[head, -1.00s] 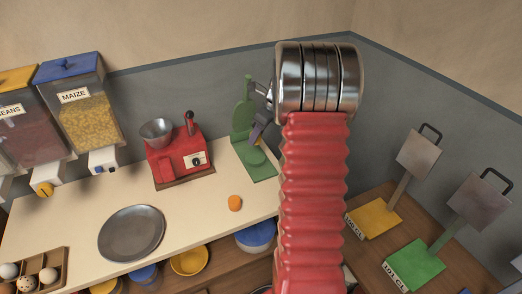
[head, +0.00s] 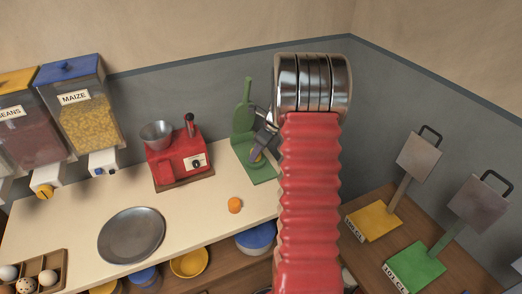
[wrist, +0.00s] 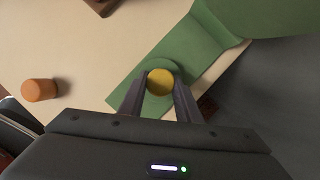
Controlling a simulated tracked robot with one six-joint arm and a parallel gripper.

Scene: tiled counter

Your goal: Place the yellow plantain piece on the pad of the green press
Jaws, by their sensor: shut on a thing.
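The green press (head: 243,117) stands at the back right of the counter, its lever raised. In the wrist view its round pad (wrist: 165,67) lies below my gripper. My gripper (wrist: 160,88) is shut on the yellow plantain piece (wrist: 160,82), which shows between the two fingers over the pad. I cannot tell whether the piece touches the pad. In the head view my gripper (head: 257,156) is at the press, partly hidden by my red arm. A small yellow spot between the fingers there is hard to make out.
An orange piece (head: 235,205) stands on the counter in front of the press; it also shows in the wrist view (wrist: 39,90). A red grinder (head: 180,160) is left of the press. A grey plate (head: 132,235) lies front left. Counter between them is clear.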

